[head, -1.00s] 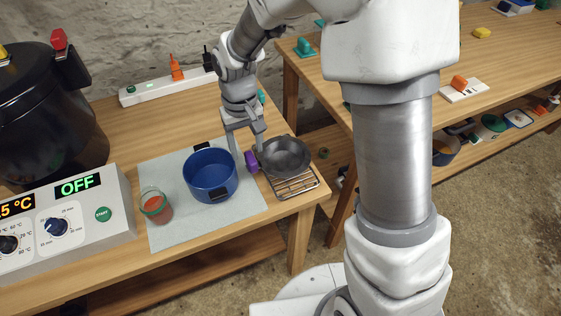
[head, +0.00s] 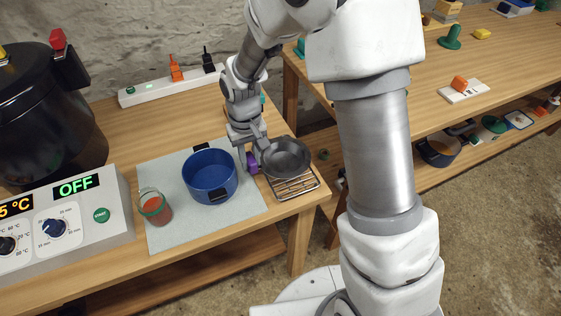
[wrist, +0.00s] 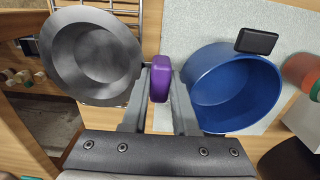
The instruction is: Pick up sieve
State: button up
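The sieve is a grey metal bowl (head: 287,157) with a purple handle (head: 253,163). It rests on a wire rack at the table's right front corner. In the wrist view the bowl (wrist: 92,55) is at the upper left and the purple handle (wrist: 160,78) is in the middle. My gripper (head: 254,158) points down over the handle. Its two fingers (wrist: 161,84) are apart, one on each side of the handle and close to it. I cannot see clear contact. The far end of the handle is hidden.
A blue pot (head: 210,178) stands on a pale mat (head: 180,235) just left of my gripper. A jar with red contents (head: 154,207) stands left of the pot. The wire rack (head: 293,187) lies near the table edge. A control box (head: 70,215) is at the left.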

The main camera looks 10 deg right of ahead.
grip_shut()
jog(key=shift+r, duration=0.1)
dwell(1.1)
